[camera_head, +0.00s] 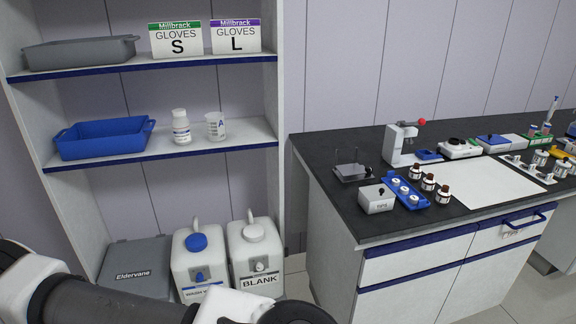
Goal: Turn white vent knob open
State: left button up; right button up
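I cannot pick out a white vent knob for certain. At the right end of the bench, several small white-and-dark jars (540,158) stand near a white rack, too small to make out any knob. Links of my arm cross the bottom left of the head view. Neither gripper is in view.
The dark bench (330,150) carries a white press with a red knob (403,143), a blue rack (407,190), brown bottles (428,182), a TIPS box (377,199) and a white mat (485,187). Shelves at left hold a blue tray (104,138) and glove boxes (176,40).

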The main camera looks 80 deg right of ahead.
aim_at(259, 266)
jog(key=z, duration=2.45)
